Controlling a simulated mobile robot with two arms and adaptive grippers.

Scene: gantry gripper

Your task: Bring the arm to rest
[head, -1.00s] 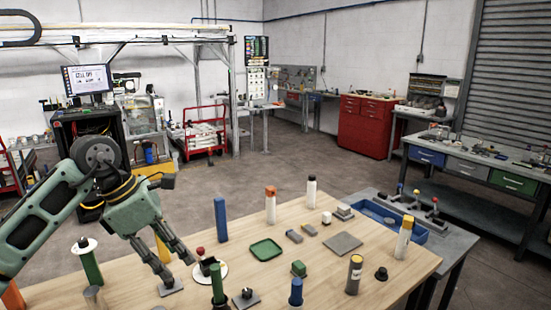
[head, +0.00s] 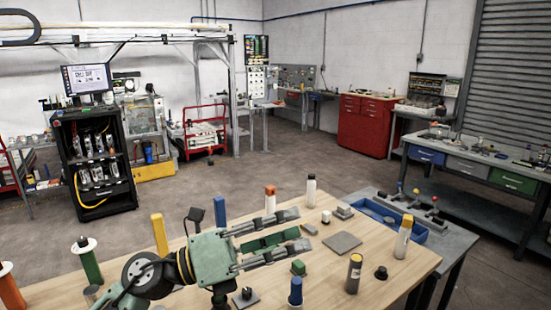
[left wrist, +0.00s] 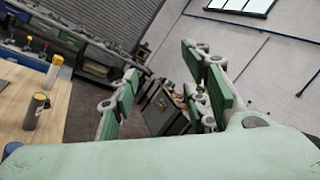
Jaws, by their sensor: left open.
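My left arm reaches in from the lower left in the head view, and its left gripper (head: 302,230) points to the right above the wooden table (head: 325,262). Its two long fingers are spread apart with nothing between them. My right gripper is in neither view.
A blue cylinder (head: 220,212), a yellow post (head: 159,233), a green post (head: 90,262) and orange-topped bottle (head: 270,198) stand near the arm. A white bottle with yellow (head: 403,237) and a grey canister (head: 354,273) stand right. A blue bin (head: 385,213) lies beyond.

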